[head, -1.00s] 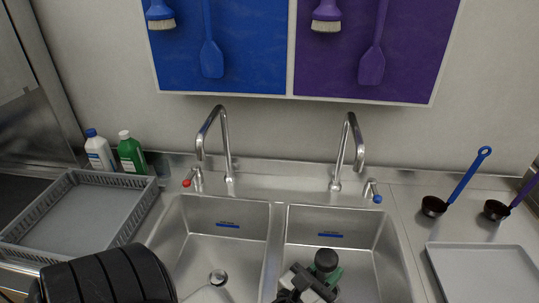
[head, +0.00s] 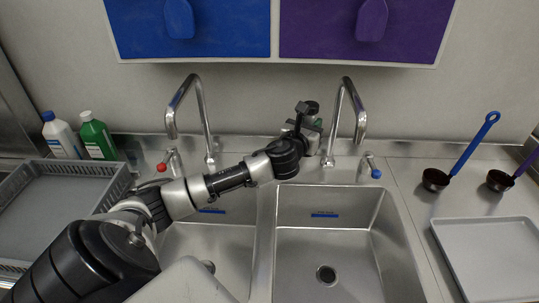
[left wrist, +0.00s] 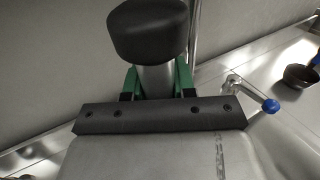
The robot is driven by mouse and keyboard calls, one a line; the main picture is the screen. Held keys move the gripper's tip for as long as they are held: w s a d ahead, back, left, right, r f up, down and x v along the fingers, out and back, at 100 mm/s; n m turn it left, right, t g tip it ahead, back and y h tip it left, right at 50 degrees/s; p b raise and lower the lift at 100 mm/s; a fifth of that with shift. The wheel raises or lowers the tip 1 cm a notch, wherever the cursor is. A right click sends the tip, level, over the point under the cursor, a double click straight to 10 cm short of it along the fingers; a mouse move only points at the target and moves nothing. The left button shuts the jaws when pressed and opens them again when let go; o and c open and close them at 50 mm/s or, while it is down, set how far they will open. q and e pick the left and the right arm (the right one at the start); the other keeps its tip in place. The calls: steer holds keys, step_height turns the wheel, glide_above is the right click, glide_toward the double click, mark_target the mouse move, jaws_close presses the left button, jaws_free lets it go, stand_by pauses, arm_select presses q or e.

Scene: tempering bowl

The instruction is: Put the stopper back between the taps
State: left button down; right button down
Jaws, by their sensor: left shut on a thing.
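The stopper (head: 307,107) has a black knob, also large in the left wrist view (left wrist: 148,32), over a grey stem. My left gripper (head: 312,124) is shut on the stem, between its green fingers (left wrist: 158,82) in the left wrist view. The stopper is upright. In the head view it shows between the left tap (head: 207,120) and the right tap (head: 357,115), closer to the right one. It is over the back ledge of the sink (head: 240,150). Its lower end is hidden, so I cannot tell if it touches the ledge. My right gripper is out of view.
The right basin (head: 350,245) is empty with its drain (head: 326,275) open. A red-topped handle (head: 161,167) and a blue-topped handle (head: 376,173) stand on the ledge. Bottles (head: 95,135) and a grey crate (head: 120,180) are left; scoops (head: 436,180) and a tray (head: 490,262) are right.

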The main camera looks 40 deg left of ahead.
arm_select(q)
steer(key=shift+s+a+f+b, duration=0.3)
steer(key=shift+s+a+f, duration=0.2)
steer(key=shift+a+f, duration=1.35)
steer(key=shift+s+a+f+b, duration=0.35)
steer(key=shift+s+a+f, duration=0.15)
steer(key=shift+a+f, duration=1.35)
steer(key=shift+s+a+f+b, duration=0.3)
steer(key=shift+s+a+f, duration=0.2)
steer(key=shift+a+f, duration=1.35)
steer(key=shift+r, duration=0.1)
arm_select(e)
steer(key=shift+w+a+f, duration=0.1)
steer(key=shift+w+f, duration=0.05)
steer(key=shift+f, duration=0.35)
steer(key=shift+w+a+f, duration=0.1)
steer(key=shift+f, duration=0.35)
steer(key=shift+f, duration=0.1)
arm_select(q)
steer(key=c, duration=0.9)
jaws_free()
steer(key=shift+s, duration=0.15)
steer(key=b+v, duration=0.1)
steer(key=v, duration=1)
steer(key=shift+s+d, duration=0.15)
steer(key=shift+s, duration=0.25)
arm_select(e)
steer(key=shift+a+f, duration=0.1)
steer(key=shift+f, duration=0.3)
